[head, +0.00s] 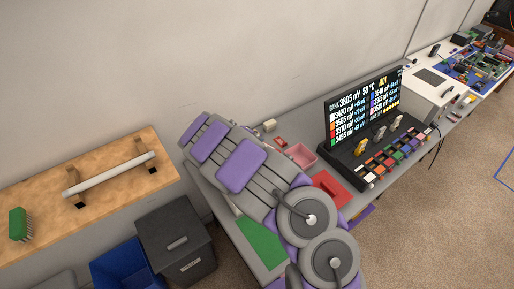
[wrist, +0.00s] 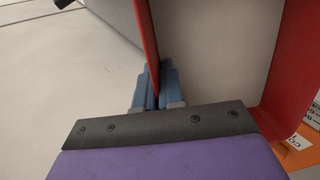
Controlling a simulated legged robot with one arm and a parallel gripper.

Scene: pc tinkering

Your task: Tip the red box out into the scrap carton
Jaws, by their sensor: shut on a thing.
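In the wrist view, my gripper (wrist: 155,88) has its blue fingers closed on a thin red wall of the red box (wrist: 151,35). Another red side of the box (wrist: 285,85) curves down on the right, with a pale area between the two. I cannot tell whether anything is inside the box. In the head view my arm covers the middle, and I cannot make out my gripper or the held box there. I cannot identify the scrap carton for certain in either view.
An orange surface (wrist: 297,150) with a white label shows at the wrist view's lower right. In the head view, a pink tray (head: 301,155) and a flat red piece (head: 331,188) lie on the bench before a display (head: 362,103). A dark cabinet (head: 176,238) and blue bin (head: 120,264) stand left.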

